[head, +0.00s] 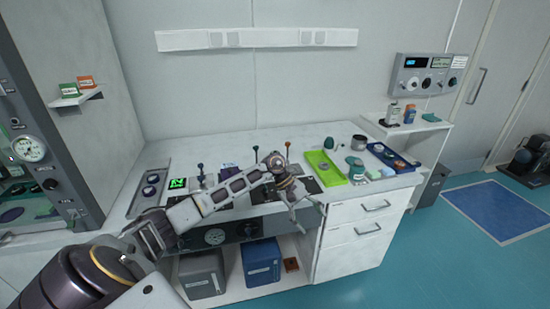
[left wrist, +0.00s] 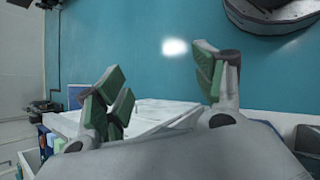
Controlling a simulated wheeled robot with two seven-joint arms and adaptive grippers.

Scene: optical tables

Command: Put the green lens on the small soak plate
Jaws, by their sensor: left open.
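A small dark green rounded thing (head: 328,143) stands at the back of the table, behind the lime-green tray (head: 311,158). A teal-green piece (head: 355,161) shows right of that tray. I cannot tell which is the green lens, and I cannot pick out the small soak plate for certain. My left gripper (head: 303,207) hangs over the front edge of the table, left of and nearer than the lime tray. In the left wrist view its green-padded fingers (left wrist: 163,85) are spread apart with nothing between them. My right gripper is out of view.
A blue tray (head: 376,147) with small round pieces lies at the table's right end, and a grey tray (head: 136,210) at its left. Several upright coloured-knob levers and a green display (head: 177,183) stand mid-table. Bins (head: 262,262) sit underneath.

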